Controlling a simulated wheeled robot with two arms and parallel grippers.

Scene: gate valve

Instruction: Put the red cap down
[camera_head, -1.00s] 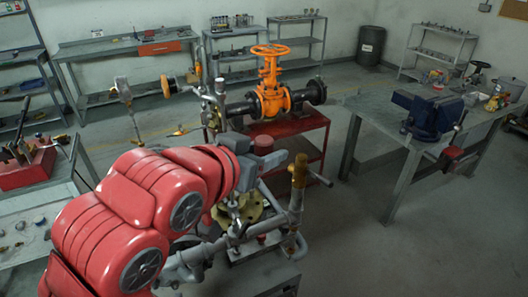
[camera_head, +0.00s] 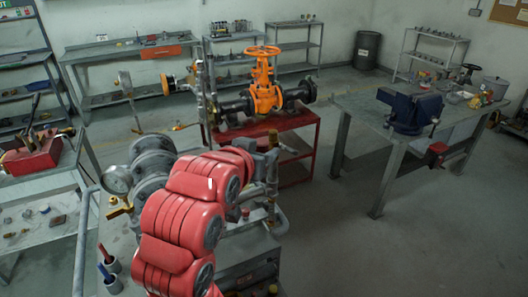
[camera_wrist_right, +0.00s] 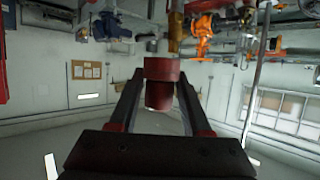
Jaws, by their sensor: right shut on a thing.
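The red cap (camera_wrist_right: 161,70) shows in the right wrist view, between the two dark fingers of my right gripper (camera_wrist_right: 160,78). The gripper is shut on it, and the cap's wide end points away from the palm. No surface shows touching the cap. In the head view my red right arm reaches over the pipework in the middle; its far end hides the gripper's fingers and the cap. My left gripper is in neither view.
A pipe rig with a pressure gauge (camera_head: 117,180) stands around my arm. Behind it, an orange gate valve (camera_head: 264,92) sits on a red stand (camera_head: 300,146). A workbench (camera_head: 352,104) with a blue vise (camera_head: 412,110) is at the right. The floor between is clear.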

